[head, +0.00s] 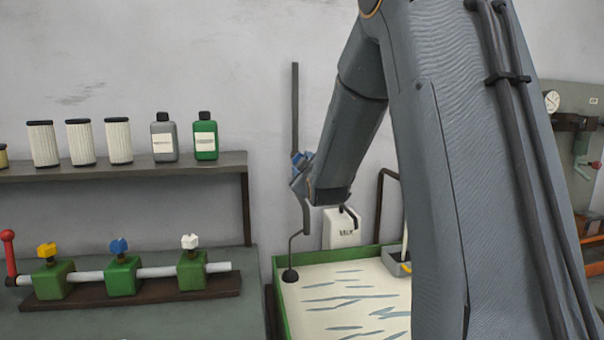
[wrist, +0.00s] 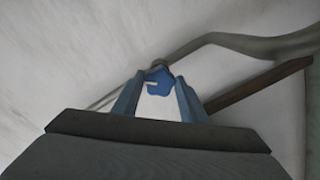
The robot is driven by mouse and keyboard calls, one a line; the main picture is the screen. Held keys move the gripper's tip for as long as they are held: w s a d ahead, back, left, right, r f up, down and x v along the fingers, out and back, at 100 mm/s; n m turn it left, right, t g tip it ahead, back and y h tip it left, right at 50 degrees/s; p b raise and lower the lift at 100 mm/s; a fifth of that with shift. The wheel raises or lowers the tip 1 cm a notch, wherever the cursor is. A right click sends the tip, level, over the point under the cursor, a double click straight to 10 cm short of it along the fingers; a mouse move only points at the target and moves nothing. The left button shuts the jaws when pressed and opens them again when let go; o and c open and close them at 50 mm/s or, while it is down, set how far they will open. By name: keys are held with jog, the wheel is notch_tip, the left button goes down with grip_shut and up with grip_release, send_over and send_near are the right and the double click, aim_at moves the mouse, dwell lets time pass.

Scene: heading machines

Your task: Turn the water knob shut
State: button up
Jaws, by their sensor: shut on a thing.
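A blue knob with a white mark (wrist: 158,76) sits between the two blue-grey fingers of my gripper (wrist: 160,90) in the wrist view. The gripper is shut on this knob, and the fingers hide its sides. In the head view my gripper (head: 300,172) is at the upright dark pipe above the green-rimmed basin, and a small patch of blue shows there. The knob's angle and the pipe's outlet flow cannot be told clearly.
The green-rimmed basin (head: 279,300) lies below my gripper. A white jug (head: 341,230) stands behind it. On the left bench, a pipe carries yellow (head: 46,250), blue (head: 119,247) and white (head: 190,242) knobs. A shelf (head: 125,168) above holds filters and bottles.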

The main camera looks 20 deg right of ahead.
jog(key=shift+r+n+b, duration=0.1)
jog(key=shift+n+b, duration=3.05)
jog(key=shift+n, duration=1.05)
jog(key=o, duration=1)
jog(key=shift+o, duration=0.2)
jog(key=shift+s, duration=0.1)
jog(key=s+a+b, duration=0.1)
jog(key=s, duration=0.6)
jog(key=shift+s+a+b, duration=0.25)
jog(key=shift+b, duration=0.05)
jog(key=shift+r, duration=0.1)
